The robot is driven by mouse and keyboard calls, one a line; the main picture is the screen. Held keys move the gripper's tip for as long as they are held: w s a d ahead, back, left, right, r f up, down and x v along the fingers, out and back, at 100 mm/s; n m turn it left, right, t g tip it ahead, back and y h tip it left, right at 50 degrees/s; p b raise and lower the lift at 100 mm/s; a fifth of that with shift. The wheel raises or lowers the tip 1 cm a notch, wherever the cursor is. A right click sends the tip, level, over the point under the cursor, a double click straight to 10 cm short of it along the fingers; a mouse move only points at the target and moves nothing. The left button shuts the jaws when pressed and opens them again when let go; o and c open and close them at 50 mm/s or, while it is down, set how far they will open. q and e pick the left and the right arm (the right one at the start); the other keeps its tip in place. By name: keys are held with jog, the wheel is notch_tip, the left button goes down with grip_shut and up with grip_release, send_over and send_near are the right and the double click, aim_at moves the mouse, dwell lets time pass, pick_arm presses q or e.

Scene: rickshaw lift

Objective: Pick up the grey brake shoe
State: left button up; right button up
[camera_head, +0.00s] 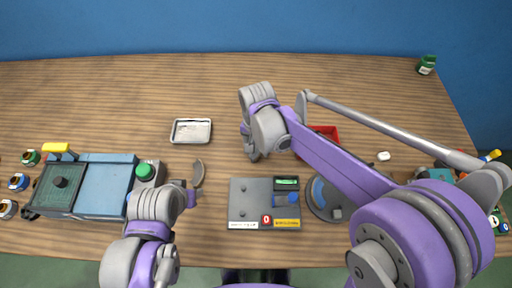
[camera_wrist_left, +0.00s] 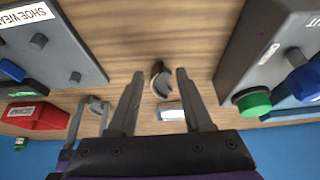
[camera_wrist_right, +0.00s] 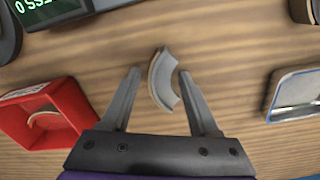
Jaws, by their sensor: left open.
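A curved grey brake shoe (camera_head: 198,174) lies on the wooden table just beyond my left gripper (camera_head: 185,190). In the left wrist view the shoe (camera_wrist_left: 160,78), dark grey with a paler side, lies between the spread fingertips of my open left gripper (camera_wrist_left: 158,75). A second curved grey shoe (camera_wrist_right: 162,78) shows in the right wrist view, between the spread fingertips of my open right gripper (camera_wrist_right: 160,74). In the head view my right gripper (camera_head: 254,155) mostly hides that shoe. Neither gripper is shut on anything.
A grey gauge panel (camera_head: 245,204) stands between the arms. A white-rimmed tray (camera_head: 191,131) lies beyond. A red bin (camera_wrist_right: 45,110) with a curved piece inside is near my right gripper. A blue-green machine (camera_head: 107,185) with a green button (camera_head: 144,170) stands at left. The table's back left is clear.

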grip_shut()
